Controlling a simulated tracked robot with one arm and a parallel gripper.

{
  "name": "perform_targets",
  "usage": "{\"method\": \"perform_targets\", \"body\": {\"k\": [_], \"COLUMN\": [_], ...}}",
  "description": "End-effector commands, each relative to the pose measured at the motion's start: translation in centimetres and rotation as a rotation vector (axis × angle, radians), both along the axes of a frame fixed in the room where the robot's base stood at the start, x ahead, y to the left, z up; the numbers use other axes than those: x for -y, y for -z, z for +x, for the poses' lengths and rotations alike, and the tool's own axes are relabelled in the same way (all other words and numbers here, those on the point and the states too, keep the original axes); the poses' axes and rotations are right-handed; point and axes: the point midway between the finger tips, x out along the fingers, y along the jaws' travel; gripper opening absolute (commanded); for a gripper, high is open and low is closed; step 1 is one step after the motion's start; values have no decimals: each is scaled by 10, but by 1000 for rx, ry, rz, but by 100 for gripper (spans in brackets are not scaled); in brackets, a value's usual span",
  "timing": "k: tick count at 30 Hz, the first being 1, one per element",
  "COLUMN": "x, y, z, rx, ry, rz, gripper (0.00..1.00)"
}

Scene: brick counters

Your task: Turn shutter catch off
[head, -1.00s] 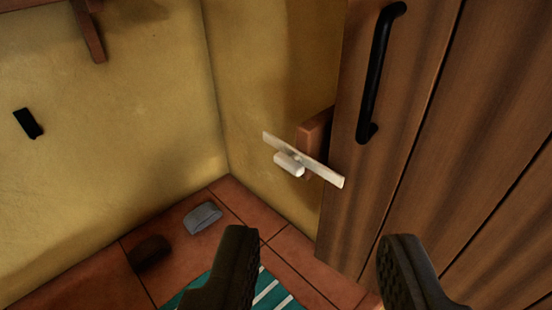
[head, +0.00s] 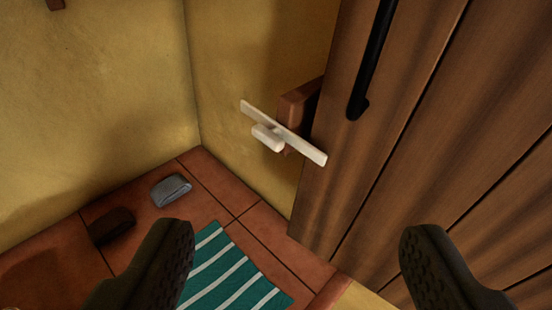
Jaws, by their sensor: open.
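The shutter catch (head: 297,143) is a flat white bar with a small rounded white knob (head: 267,137) on its left part. It slants down to the right, and its right end overlaps the edge of the brown wooden shutter (head: 350,160). A reddish-brown block (head: 299,103) sits behind the bar. My gripper (head: 300,245) is open and empty, its dark fingers spread wide in the lower part of the view. The catch lies beyond and above the fingertips in the picture, apart from them.
A black handle (head: 370,65) stands out from the shutter. A terracotta tiled surface (head: 265,212) below holds a green and white striped cloth (head: 235,275), a grey object (head: 170,190) and a dark brown object (head: 112,226). Yellow walls (head: 90,90) meet in a corner at left.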

Motion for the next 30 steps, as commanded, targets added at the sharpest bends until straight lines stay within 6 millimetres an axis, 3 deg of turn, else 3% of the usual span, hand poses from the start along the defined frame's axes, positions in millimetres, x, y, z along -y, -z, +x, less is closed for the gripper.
{"method": "perform_targets", "body": {"k": [1, 6, 12, 15, 23, 30], "x": [-5, -18, -24, -26, -41, -85], "y": [12, 74, 135, 152, 163, 146], "z": [15, 51, 71, 76, 86, 101], "rx": [-64, -313, -587, -703, -944, -1034], "ry": [-6, -45, -125, -172, -297, -367], "rz": [-73, -424, -891, -1133, -1798, -2396], "gripper": [65, 65, 65, 65, 65, 65]}}
